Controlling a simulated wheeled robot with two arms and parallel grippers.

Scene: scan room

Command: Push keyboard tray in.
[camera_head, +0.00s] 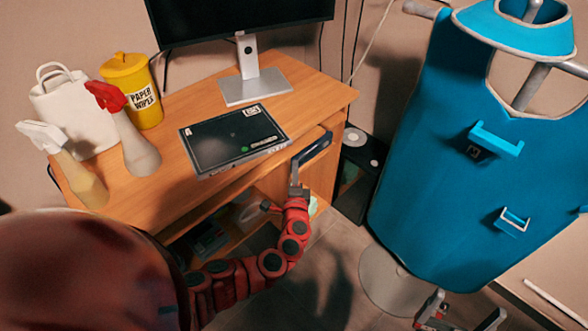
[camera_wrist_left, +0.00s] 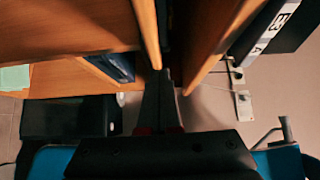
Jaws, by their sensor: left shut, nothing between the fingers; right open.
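The keyboard tray (camera_head: 215,204) is a wooden board under the front edge of the desk (camera_head: 175,190), in the head view. The desk top and my left arm partly hide it, and how far out it stands is hard to tell. In the left wrist view a wooden board, seemingly the tray (camera_wrist_left: 70,28), is left of the desk top (camera_wrist_left: 212,35). My left gripper (camera_head: 322,143) is shut and empty at the desk's front right; its fingers (camera_wrist_left: 163,78) point toward the gap between these boards. Contact is unclear. My right gripper (camera_head: 462,312) is open at the bottom right, away from the desk.
A dark flat case (camera_head: 235,137), a monitor stand (camera_head: 255,88), two spray bottles (camera_head: 130,140), a yellow wipes tub (camera_head: 133,90) and a white bag (camera_head: 70,110) stand on the desk. A blue apron (camera_head: 440,160) on a stand is at right.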

